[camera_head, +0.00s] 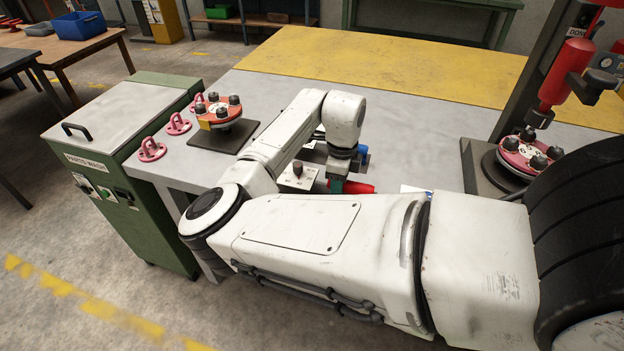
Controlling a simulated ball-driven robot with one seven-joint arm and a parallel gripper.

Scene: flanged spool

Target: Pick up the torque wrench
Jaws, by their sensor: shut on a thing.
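My arm reaches over the grey workbench and hides much of its middle. My gripper (337,182) points down there, mostly hidden behind my own arm links. It is shut on what looks like the torque wrench (359,187). Only a short red, handle-like part of the wrench shows, just right of the gripper. The rest of the wrench is hidden, and I cannot tell whether it touches the bench.
A pale block with a dark knob (297,178) stands left of the gripper. A red flanged part (219,113) sits on a dark plate, with several pink lifting eyes (178,124) beside it. A red press tool (567,72) stands at right. The yellow back strip (400,65) is clear.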

